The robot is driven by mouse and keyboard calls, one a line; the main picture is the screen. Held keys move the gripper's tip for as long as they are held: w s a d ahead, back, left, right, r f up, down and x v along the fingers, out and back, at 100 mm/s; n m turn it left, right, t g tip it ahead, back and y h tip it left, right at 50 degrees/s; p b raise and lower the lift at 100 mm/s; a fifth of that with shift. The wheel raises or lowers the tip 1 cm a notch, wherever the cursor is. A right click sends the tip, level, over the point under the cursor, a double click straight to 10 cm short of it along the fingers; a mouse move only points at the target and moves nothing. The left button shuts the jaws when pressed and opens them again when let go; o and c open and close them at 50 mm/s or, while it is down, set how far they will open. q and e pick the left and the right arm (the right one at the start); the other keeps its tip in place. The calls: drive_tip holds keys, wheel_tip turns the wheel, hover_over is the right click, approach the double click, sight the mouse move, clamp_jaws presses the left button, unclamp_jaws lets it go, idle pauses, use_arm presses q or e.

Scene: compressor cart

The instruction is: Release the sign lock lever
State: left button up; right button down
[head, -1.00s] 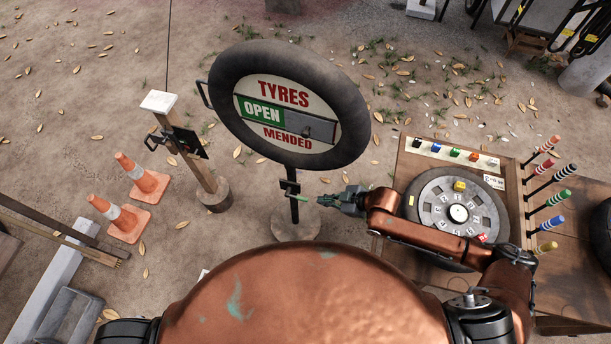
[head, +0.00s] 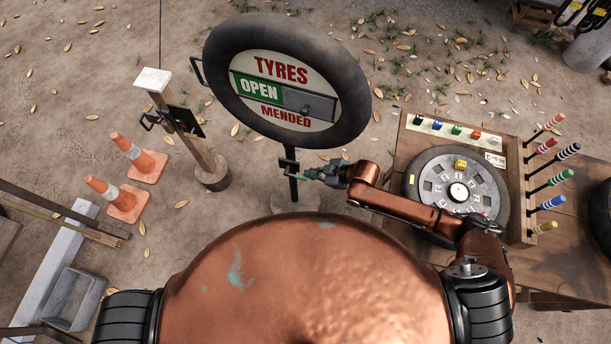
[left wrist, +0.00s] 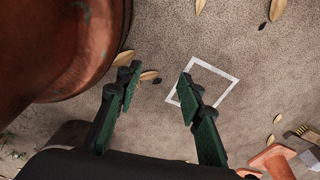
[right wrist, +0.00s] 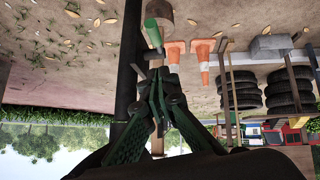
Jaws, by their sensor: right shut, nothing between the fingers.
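The round tyre-framed sign (head: 252,66) reads TYRES OPEN MENDED and stands on a dark post. The lock lever, with a green handle (head: 301,178), sits on the post just below the sign. In the right wrist view the green handle (right wrist: 152,32) shows beyond the fingertips, beside the dark post (right wrist: 126,75). My right gripper (head: 312,173) is shut and empty, its tips right by the lever; I cannot tell whether they touch. It also shows in the right wrist view (right wrist: 155,78). My left gripper (left wrist: 160,80) is open and empty above the ground, only in the left wrist view.
A wooden post with a white top (head: 152,78) stands left of the sign. Two traffic cones (head: 140,158) stand further left. A wooden bench (head: 415,140) with a wheel (head: 422,190) and coloured pegs is at right. A white square (left wrist: 230,77) marks the ground.

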sight(300, 176)
drive_tip(key=f, duration=0.1)
drive_tip(key=w+a+f, duration=0.1)
drive_tip(key=f, duration=0.3)
drive_tip(key=shift+w+a+b, duration=0.25)
drive_tip(key=shift+a+b, duration=0.1)
drive_tip(key=shift+a, duration=0.05)
use_arm(q)
drive_tip(key=shift+s+f, duration=0.55)
drive_tip(key=shift+s, duration=0.35)
use_arm(e)
drive_tip(key=shift+w+f, duration=0.1)
drive_tip(key=shift+f, duration=0.4)
use_arm(q)
drive_tip(key=shift+w+r, duration=0.1)
drive_tip(key=shift+w, duration=0.05)
use_arm(e)
drive_tip(key=shift+d+f, duration=0.15)
drive_tip(key=shift+d, duration=0.05)
